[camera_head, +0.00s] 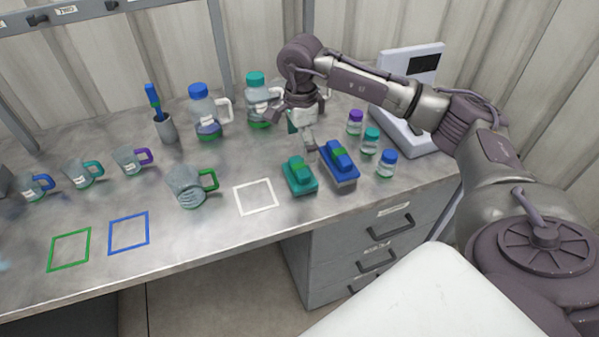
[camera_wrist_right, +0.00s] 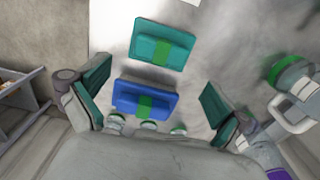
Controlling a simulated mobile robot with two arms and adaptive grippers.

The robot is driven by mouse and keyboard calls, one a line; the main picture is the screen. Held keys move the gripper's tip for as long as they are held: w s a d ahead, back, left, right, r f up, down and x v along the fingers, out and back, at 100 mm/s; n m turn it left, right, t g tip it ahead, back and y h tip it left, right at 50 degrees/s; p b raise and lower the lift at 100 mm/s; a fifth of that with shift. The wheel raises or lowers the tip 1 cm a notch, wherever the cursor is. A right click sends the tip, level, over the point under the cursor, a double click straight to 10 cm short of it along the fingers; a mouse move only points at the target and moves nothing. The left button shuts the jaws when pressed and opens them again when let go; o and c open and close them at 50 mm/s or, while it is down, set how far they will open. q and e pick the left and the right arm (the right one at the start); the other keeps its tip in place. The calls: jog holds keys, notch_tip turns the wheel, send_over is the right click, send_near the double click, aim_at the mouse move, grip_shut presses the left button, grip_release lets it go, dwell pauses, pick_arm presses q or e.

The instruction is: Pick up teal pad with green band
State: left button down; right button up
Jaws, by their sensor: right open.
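The teal pad with a green band (camera_head: 299,177) lies on the metal bench, left of a blue pad with a green band (camera_head: 340,165). In the right wrist view the teal pad (camera_wrist_right: 148,48) is beyond the blue pad (camera_wrist_right: 125,99), with a gap between them. My right gripper (camera_head: 299,132) is above the bench behind the two pads, fingers pointing down. In the wrist view its open fingers (camera_wrist_right: 155,98) stand wide apart, with the blue pad showing between them and the teal pad further off. Nothing is held. My left gripper is not in view.
Small bottles with purple, teal and blue (camera_head: 387,158) lids stand right of the pads. A white scale (camera_head: 412,130) is behind them. A jug with a green handle (camera_head: 187,187) and a white square outline (camera_head: 256,197) are to the left. Larger bottles (camera_head: 206,118) stand behind.

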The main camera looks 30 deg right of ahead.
aim_at(300, 165)
notch_tip(300, 165, down, 3)
jog(key=shift+r, duration=0.2)
jog(key=shift+f+p, duration=0.3)
jog(key=shift+p, duration=0.15)
notch_tip(300, 165, down, 4)
jog(key=shift+a+r+p, duration=0.15)
jog(key=shift+p, duration=0.5)
jog(key=shift+w+f, duration=0.1)
jog(key=shift+f, duration=0.3)
jog(key=shift+c, duration=0.2)
jog(key=c, duration=1.1)
jog(key=shift+o, duration=0.2)
jog(key=shift+r, duration=0.1)
